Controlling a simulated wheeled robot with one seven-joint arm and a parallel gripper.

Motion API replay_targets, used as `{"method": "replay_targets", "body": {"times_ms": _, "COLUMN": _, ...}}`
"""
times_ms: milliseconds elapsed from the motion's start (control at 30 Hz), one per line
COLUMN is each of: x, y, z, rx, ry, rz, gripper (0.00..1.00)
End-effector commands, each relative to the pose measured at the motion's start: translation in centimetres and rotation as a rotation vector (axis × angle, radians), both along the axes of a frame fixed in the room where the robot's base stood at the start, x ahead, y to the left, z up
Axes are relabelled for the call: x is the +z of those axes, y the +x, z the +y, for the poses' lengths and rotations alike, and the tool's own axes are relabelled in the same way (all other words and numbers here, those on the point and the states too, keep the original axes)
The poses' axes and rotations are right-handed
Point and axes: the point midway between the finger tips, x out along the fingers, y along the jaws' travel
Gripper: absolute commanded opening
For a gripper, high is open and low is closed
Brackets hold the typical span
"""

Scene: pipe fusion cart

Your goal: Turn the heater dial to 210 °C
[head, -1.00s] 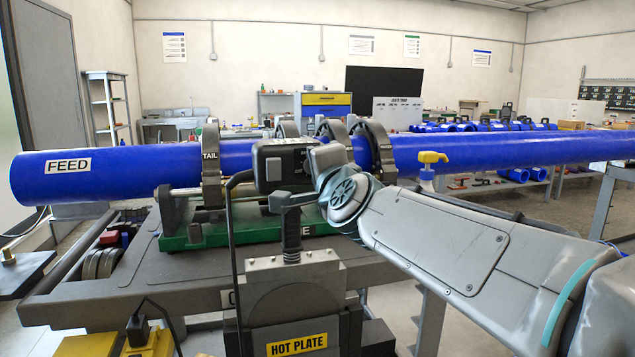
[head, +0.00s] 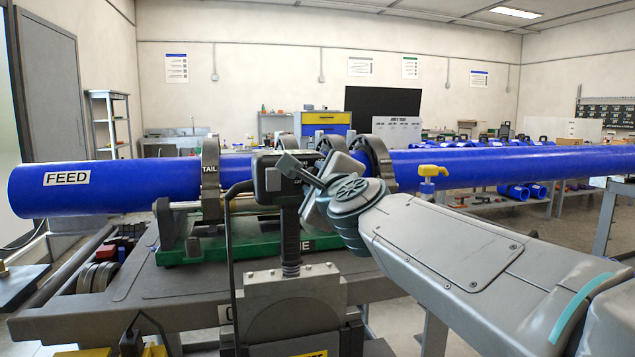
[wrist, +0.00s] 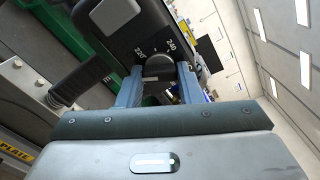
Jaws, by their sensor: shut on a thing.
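The heater dial (wrist: 158,66) is a dark round knob on the face of the black control box (wrist: 122,32) in the wrist view. My gripper (wrist: 160,72) is shut on the dial, one finger on each side. Printed numbers, seemingly 220 and 240, show beside it; the dial's pointer is too hidden to read. In the head view the control box (head: 262,180) tops the heater's handle (head: 290,235), and my gripper (head: 287,167) is against its right part. The dial itself is hidden there.
The blue FEED pipe (head: 110,186) runs across behind the heater, held by grey clamp rings (head: 210,165). A black cable (head: 228,240) hangs left of the handle. A yellow-topped valve (head: 428,172) stands behind my arm. The cart top (head: 200,280) is partly clear.

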Motion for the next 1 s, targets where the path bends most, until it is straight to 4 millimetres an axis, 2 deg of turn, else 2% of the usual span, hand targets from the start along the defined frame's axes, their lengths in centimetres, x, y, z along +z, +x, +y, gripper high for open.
{"method": "replay_targets", "body": {"times_ms": 500, "x": -0.04, "y": 0.02, "z": -0.03, "rx": -0.001, "ry": 0.021, "rz": 0.007, "gripper": 0.10}}
{"method": "replay_targets", "body": {"times_ms": 533, "x": -0.04, "y": 0.02, "z": -0.03, "rx": -0.001, "ry": 0.021, "rz": 0.007, "gripper": 0.35}}
{"method": "replay_targets", "body": {"times_ms": 600, "x": -0.04, "y": 0.02, "z": -0.03, "rx": -0.001, "ry": 0.020, "rz": 0.006, "gripper": 0.55}}
{"method": "replay_targets", "body": {"times_ms": 1000, "x": 0.02, "y": -0.34, "z": -0.27, "rx": 0.000, "ry": 0.020, "rz": 0.005, "gripper": 0.55}}
